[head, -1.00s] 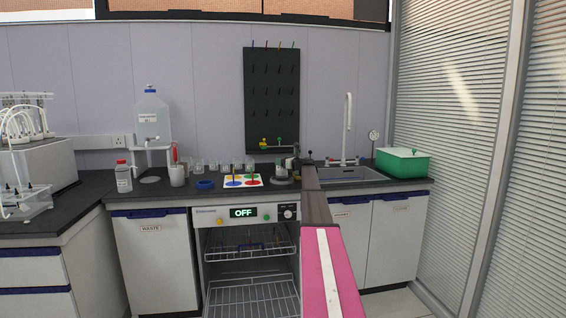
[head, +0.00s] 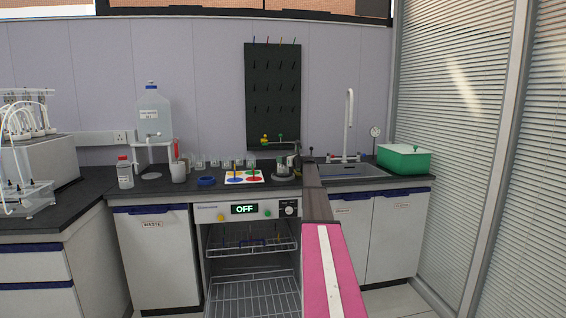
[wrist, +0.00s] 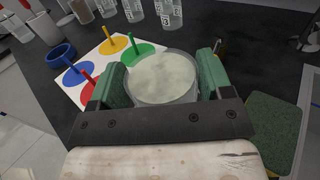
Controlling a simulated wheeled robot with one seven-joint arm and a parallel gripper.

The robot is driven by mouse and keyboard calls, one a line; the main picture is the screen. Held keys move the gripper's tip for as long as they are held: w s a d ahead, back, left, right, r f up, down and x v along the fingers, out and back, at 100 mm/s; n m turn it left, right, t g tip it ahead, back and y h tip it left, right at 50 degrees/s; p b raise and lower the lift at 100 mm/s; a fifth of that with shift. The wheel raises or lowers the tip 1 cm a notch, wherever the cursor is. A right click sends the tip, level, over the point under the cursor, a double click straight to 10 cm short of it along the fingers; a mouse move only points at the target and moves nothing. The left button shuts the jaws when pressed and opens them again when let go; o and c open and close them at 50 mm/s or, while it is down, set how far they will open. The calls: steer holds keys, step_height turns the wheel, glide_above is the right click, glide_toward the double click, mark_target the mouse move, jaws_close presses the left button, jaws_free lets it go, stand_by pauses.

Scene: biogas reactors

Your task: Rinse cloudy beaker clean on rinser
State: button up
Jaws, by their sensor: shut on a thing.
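In the wrist view my gripper (wrist: 160,88) has its two green pads closed on opposite sides of a round beaker (wrist: 163,74). The beaker looks whitish and cloudy, and I see it from above. My arm partly covers that spot. I cannot tell whether beaker and base touch, and the base is hidden in the wrist view.
A white mat with coloured discs and pegs (head: 259,179) and a blue ring (head: 206,181) lie to the left. Several clear beakers stand behind. The sink (head: 350,171) and a green tub (head: 404,160) are right. A green pad (wrist: 276,132) lies near my gripper.

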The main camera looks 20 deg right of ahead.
steer(key=shift+f, duration=0.4)
stand_by(1.8)
stand_by(0.4)
steer(key=shift+r, duration=4.55)
